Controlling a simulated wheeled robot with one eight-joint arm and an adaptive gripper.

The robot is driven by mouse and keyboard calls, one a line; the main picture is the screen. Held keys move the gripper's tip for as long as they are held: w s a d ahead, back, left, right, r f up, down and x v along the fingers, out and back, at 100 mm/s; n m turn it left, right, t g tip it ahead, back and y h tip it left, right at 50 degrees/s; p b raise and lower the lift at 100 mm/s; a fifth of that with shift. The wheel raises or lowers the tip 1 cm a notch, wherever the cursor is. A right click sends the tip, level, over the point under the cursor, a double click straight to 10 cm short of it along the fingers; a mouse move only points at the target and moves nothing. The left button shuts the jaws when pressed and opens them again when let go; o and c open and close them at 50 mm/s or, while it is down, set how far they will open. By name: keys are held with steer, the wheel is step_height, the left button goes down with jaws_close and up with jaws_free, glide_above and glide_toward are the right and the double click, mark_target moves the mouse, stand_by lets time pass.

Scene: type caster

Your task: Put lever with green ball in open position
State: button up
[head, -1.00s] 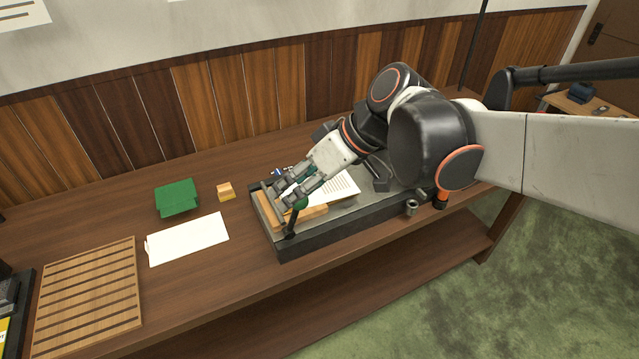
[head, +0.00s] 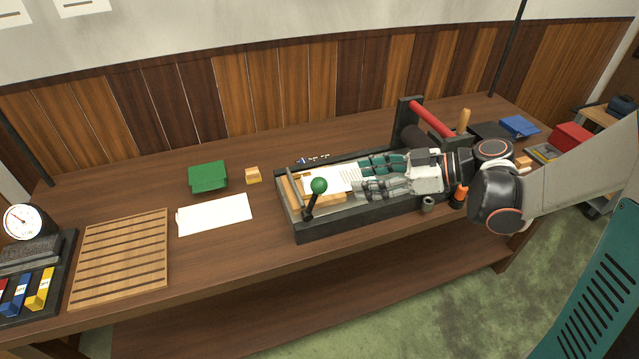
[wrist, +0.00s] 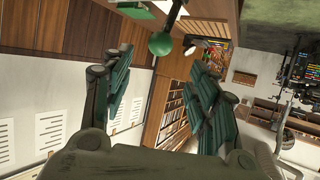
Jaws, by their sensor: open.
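The lever with the green ball (head: 319,186) stands at the left front of the dark press bed (head: 345,225). Its dark rod rises nearly upright, leaning a little right toward the ball. My gripper (head: 357,178) is right of the ball, over the bed, with its fingers pointing left. In the wrist view my gripper (wrist: 158,88) is open and empty, its two fingers well apart. The green ball (wrist: 161,44) shows there beyond the fingertips, between them and apart from them. A white printed sheet (head: 332,179) lies on the bed, partly behind the fingers.
A green box (head: 208,176), a small wooden block (head: 253,175), white paper (head: 215,214) and a slatted wooden board (head: 121,258) lie left of the press. A red-handled bar (head: 432,118) stands behind my gripper. An orange-topped black object (head: 460,195) stands close in front of my arm.

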mark_target(326, 183)
steer(key=b+x, duration=0.3)
steer(key=x, duration=0.9)
steer(key=shift+a, duration=0.1)
jaws_close()
